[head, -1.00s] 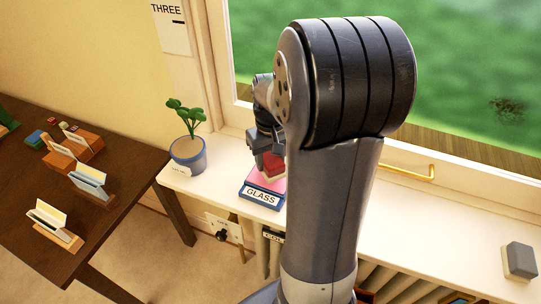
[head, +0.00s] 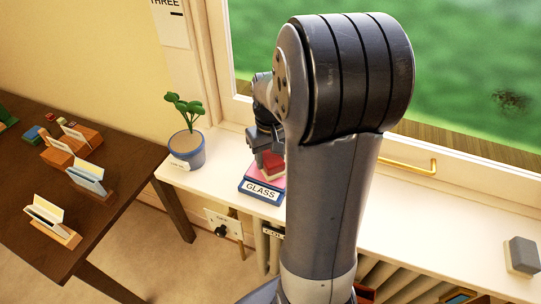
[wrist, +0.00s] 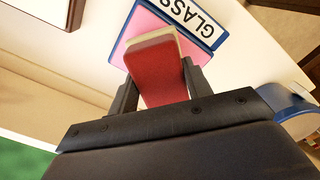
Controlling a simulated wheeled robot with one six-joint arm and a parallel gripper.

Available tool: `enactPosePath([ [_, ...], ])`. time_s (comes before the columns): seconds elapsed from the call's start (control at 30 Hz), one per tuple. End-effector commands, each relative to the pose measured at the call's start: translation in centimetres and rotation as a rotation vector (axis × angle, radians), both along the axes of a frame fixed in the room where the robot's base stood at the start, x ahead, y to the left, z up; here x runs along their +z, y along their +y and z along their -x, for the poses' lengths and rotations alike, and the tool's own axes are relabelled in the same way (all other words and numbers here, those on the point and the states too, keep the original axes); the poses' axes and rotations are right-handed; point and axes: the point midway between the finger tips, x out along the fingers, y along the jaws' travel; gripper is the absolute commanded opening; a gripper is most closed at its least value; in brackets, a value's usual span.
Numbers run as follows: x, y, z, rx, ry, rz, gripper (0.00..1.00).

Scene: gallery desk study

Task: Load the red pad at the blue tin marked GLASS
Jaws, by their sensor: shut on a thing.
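My gripper (wrist: 158,88) is shut on the red pad (wrist: 160,75), a red block with a cream-coloured layer on its far side. The pad also shows in the head view (head: 272,160), beside my arm. The blue tin (head: 262,199) stands on the white sill with its GLASS label facing forward and a pink surface inside. The tin also shows in the wrist view (wrist: 218,40). The held pad overlaps the pink surface in both views. I cannot tell whether they touch. My arm hides the tin's right side in the head view.
A potted plant (head: 186,150) in a blue-rimmed pot stands on the sill left of the tin. A dark table (head: 120,185) with card holders is at the left. A grey block (head: 522,255) sits at the sill's far right. The sill between is largely clear.

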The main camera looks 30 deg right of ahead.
Motion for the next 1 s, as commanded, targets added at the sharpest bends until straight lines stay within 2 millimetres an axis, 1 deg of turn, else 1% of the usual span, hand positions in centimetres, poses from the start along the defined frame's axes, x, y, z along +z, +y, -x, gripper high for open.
enactPosePath([
  [0.73, -0.96, 0.0, 0.0, 0.0, 0.0, 0.0, 0.29],
  [1.0, -0.96, 0.0, 0.0, 0.0, 0.0, 0.0, 0.29],
])
